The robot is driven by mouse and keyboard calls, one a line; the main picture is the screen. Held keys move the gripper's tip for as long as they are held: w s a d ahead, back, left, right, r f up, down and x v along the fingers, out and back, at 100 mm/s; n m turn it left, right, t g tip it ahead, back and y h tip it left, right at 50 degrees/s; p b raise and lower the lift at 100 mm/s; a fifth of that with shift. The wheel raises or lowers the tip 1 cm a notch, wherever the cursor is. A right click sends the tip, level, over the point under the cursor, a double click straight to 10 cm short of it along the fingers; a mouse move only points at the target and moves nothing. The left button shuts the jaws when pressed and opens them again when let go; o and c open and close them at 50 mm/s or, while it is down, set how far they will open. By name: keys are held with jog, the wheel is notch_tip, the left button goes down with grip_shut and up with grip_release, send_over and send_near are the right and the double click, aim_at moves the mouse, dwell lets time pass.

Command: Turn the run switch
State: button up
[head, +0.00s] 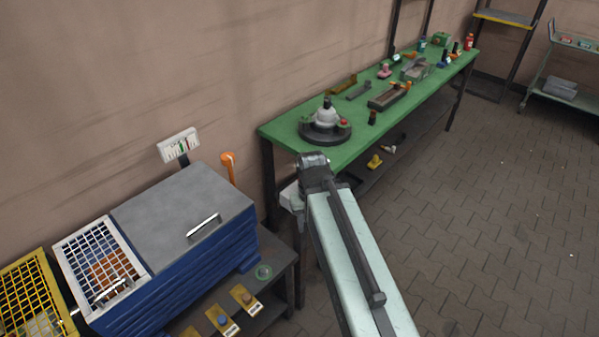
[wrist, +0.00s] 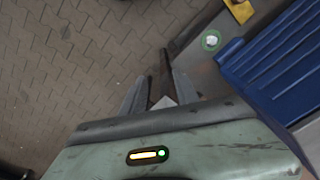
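Two small knobs, one brown (head: 242,294) and one blue (head: 222,319), stand on yellow plates with white labels on the dark bench at the lower left. A green-ringed round button (head: 264,271) sits beside them and also shows in the wrist view (wrist: 211,40). I cannot read which one is the run switch. My gripper (wrist: 160,88) is open and empty in the wrist view, its fingers pointing down past the bench. The green-ringed button lies apart from it, up and to the right. In the head view my arm hides the fingers.
A blue cabinet with a grey lid (head: 185,215) stands on the bench, with white (head: 75,245) and yellow (head: 40,290) mesh guards to its left. An orange-headed lever (head: 228,160) rises behind it. A green workbench (head: 280,130) holds several parts. The paved floor at right is clear.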

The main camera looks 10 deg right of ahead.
jog(key=shift+d, duration=0.15)
jog(key=o, duration=0.5)
jog(key=shift+w+d+r, duration=0.1)
jog(key=shift+w+r, duration=0.15)
jog(key=shift+o, duration=0.5)
jog(key=w+r+m+p, duration=0.3)
jog(key=w+r+p, duration=0.1)
jog(key=w+d+r+m+p, duration=0.1)
jog(key=w+r+m+p, duration=0.2)
jog(key=w+r+p, duration=0.1)
jog(key=w+r+m+p, duration=0.3)
jog(key=w+r+p, duration=0.2)
jog(key=w, duration=0.1)
jog(key=shift+d+m+p, duration=0.3)
jog(key=shift+m, duration=0.1)
notch_tip(320, 180, down, 8)
jog(key=b, duration=0.8)
jog(key=shift+f, duration=0.2)
jog(key=shift+r, duration=0.1)
